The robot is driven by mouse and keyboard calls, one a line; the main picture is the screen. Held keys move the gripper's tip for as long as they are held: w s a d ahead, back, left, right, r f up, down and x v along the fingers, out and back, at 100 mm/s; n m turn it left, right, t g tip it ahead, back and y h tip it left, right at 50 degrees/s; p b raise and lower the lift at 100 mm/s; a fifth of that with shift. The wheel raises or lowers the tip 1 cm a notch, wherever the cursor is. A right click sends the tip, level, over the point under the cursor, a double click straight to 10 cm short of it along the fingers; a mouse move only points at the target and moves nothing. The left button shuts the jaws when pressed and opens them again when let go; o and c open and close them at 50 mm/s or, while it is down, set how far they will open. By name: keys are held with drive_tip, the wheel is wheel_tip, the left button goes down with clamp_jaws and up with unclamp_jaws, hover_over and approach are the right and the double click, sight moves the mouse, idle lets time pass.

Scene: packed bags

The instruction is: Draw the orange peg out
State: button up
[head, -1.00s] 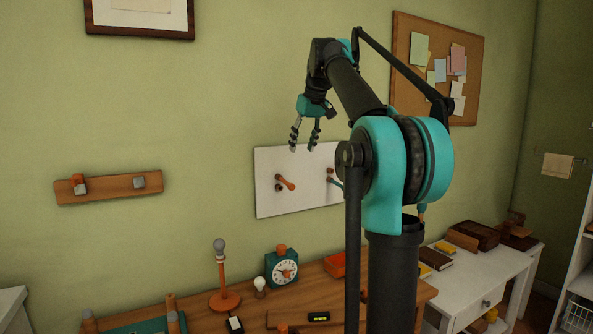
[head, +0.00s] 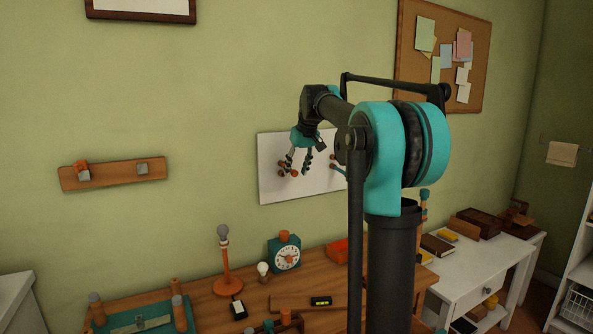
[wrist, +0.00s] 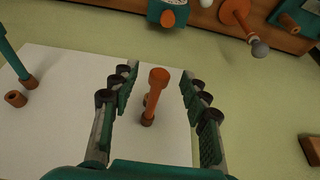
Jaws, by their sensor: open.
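The orange peg (wrist: 154,95) sticks out from the white wall board (wrist: 60,75), with its round head toward the wrist camera. In the wrist view it stands between the fingers of my open gripper (wrist: 157,88), with clear gaps on both sides. In the head view my gripper (head: 299,170) is in front of the left part of the board (head: 265,180) and largely covers the peg there. A teal peg with an orange tip (wrist: 20,65) and a short brown-orange stub (wrist: 15,99) are on the board to the left in the wrist view.
A wooden workbench (head: 200,300) below the board carries a teal clock (head: 284,252), an orange lamp-like stand (head: 227,275) and a light bulb (head: 262,270). A wooden rail (head: 112,174) hangs on the wall at left. The wall between rail and board is bare.

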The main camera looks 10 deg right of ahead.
drive_tip(key=shift+w+f, duration=0.1)
drive_tip(key=shift+f, duration=0.05)
clamp_jaws()
drive_tip(key=shift+s, duration=0.2)
drive_tip(key=shift+s+d, duration=0.25)
drive_tip(key=shift+s, duration=0.4)
drive_tip(key=shift+s+d, duration=0.2)
drive_tip(key=shift+s, duration=0.45)
drive_tip(key=shift+s+d, duration=0.25)
drive_tip(key=shift+s, duration=0.4)
